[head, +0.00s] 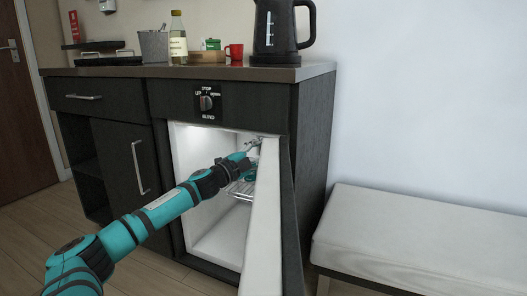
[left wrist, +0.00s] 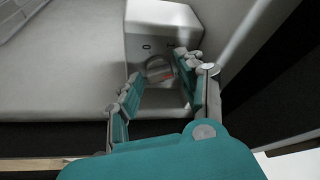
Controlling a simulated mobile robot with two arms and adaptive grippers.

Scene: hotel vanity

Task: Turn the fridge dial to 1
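The small fridge (head: 205,248) stands open inside the dark vanity, its door (head: 262,220) swung out to the right. In the left wrist view, a white box (left wrist: 160,18) inside the fridge carries a round grey dial (left wrist: 158,66) with a small orange-red mark. In the head view, my left gripper (head: 255,146) reaches into the upper right of the fridge and hides the dial. My right gripper is not in view.
A blind switch (head: 206,103) sits on the panel above the fridge. A kettle (head: 277,30), a bottle (head: 178,38), an ice bucket (head: 153,46) and a red mug (head: 235,52) stand on the counter. A wire shelf (head: 240,189) lies below my gripper. The open door closely borders my arm.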

